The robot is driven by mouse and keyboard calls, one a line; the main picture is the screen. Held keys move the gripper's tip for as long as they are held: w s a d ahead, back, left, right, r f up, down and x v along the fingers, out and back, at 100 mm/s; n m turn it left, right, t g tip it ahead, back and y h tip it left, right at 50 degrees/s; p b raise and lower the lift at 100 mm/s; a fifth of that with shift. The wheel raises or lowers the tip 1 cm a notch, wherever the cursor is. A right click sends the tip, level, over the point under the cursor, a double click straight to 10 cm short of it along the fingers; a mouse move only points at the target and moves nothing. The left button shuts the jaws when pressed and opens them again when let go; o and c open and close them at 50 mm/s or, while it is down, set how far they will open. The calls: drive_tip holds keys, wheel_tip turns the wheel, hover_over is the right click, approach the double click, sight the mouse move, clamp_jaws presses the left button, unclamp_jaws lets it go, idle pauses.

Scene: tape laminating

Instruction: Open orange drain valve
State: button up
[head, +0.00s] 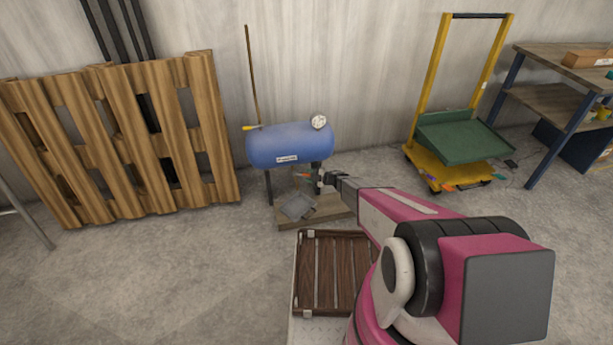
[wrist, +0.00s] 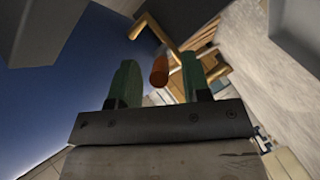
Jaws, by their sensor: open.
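The orange drain valve handle (wrist: 158,71) shows in the wrist view between the two green finger pads of my gripper (wrist: 160,75). The pads stand apart, with a visible gap on each side of the handle. A brass pipe (wrist: 160,35) runs just beyond it. The blue tank (head: 290,146) stands near the wall in the head view, and its side fills the left of the wrist view (wrist: 60,90). In the head view my gripper (head: 324,179) is below the tank's right end, by the small orange handle (head: 303,175). The valve body is partly hidden there.
A dial gauge (head: 319,121) tops the tank. A wooden pallet (head: 120,140) leans on the wall at left. A yellow cart (head: 450,172) and a workbench (head: 545,100) stand at right. Floor at left is clear.

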drive_tip(key=shift+x, duration=1.1)
clamp_jaws()
drive_tip(key=shift+s+r+m+t+h, duration=0.1)
drive_tip(key=shift+s+m+t+h, duration=0.65)
drive_tip(key=shift+t, duration=0.35)
drive_tip(key=shift+s+a+m+t+h, duration=0.15)
drive_tip(key=shift+s+m+t+h, duration=0.1)
drive_tip(key=shift+m+t+h, duration=0.45)
drive_tip(key=shift+s+a+m+t+h, duration=0.1)
drive_tip(key=shift+s+m+t+h, duration=0.15)
drive_tip(key=shift+m+t+h, duration=0.4)
